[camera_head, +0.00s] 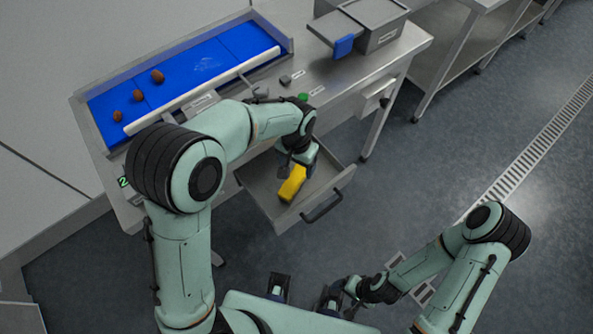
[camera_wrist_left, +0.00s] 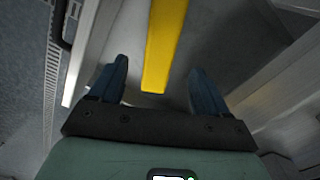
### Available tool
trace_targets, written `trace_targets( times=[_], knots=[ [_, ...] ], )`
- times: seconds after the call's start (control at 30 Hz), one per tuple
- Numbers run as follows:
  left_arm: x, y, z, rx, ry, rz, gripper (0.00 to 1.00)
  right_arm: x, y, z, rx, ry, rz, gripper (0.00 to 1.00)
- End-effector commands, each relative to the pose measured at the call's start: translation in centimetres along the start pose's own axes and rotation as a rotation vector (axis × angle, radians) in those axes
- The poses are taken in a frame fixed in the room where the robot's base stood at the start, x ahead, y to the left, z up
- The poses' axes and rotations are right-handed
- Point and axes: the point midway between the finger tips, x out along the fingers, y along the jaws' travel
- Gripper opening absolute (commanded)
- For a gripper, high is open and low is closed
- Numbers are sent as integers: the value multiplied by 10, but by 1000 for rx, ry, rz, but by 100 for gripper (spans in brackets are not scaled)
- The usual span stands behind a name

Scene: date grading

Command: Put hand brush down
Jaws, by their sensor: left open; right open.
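The yellow hand brush (camera_head: 292,184) lies in the open drawer (camera_head: 262,198) under the table. In the left wrist view its yellow handle (camera_wrist_left: 163,48) reaches between my fingers, with a gap on each side. My left gripper (camera_head: 298,166) is open at the brush's upper end, low over the drawer; it also shows in the left wrist view (camera_wrist_left: 157,80). The brush's bristles are not visible. My right gripper (camera_head: 335,300) is open and empty near the bottom of the head view, away from the drawer.
A blue belt (camera_head: 205,68) with several brown dates runs along the table (camera_head: 365,70). A grey bin (camera_head: 375,22) and a blue-ended part (camera_head: 343,46) stand at the table's right. The drawer handle (camera_head: 322,207) sticks out in front.

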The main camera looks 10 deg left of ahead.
Motion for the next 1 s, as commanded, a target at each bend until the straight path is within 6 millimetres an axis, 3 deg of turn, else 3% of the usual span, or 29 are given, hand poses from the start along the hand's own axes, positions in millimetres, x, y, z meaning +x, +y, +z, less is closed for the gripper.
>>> trace_targets(
  times=[0.1, 0.3, 1.0],
  knots=[
    [-20, 0, 0, 1, 2, 0, 77, -3, -1, -1, 0, 1, 0, 77],
    [-34, 0, 0, 1, 0, -1, 77, -4, -2, -1, -1, 2, -1, 77],
    [-34, 0, 0, 1, -1, 0, 77, -4, -2, -1, -1, 2, -1, 77]
  ],
)
